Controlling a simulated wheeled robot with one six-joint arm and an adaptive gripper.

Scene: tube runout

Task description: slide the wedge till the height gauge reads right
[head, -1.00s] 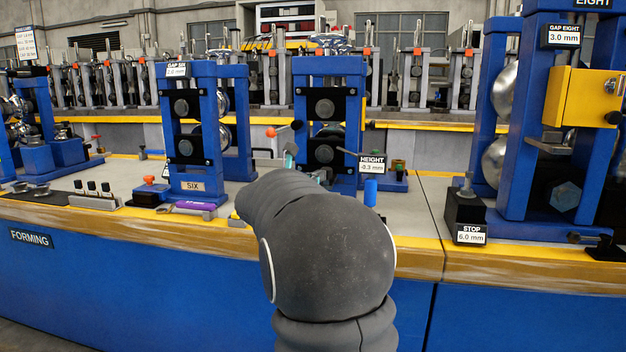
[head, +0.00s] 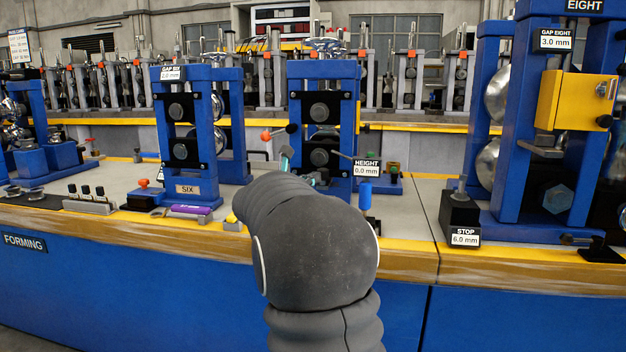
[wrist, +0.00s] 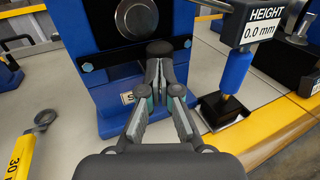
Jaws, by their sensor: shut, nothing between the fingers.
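The height gauge is a blue post (head: 365,195) on a dark base with a sign (head: 367,167) that reads 0.0 mm. In the wrist view the post (wrist: 235,72) and sign (wrist: 264,28) stand just right of my gripper. My gripper (wrist: 160,50) is shut and empty, its fingertips together in front of the blue roll stand (wrist: 115,60). A name plate on the stand is mostly hidden behind the fingers. I cannot make out the wedge; my gripper covers the foot of the stand. In the head view my arm hides most of my gripper.
A yellow-handled tool (wrist: 22,150) marked 30 lies at the left in the wrist view. Stand six (head: 187,188) has a purple tool (head: 190,210) in front. The stop block (head: 465,238) reads 6.0 mm. A yellow-edged bench front (head: 410,262) runs across.

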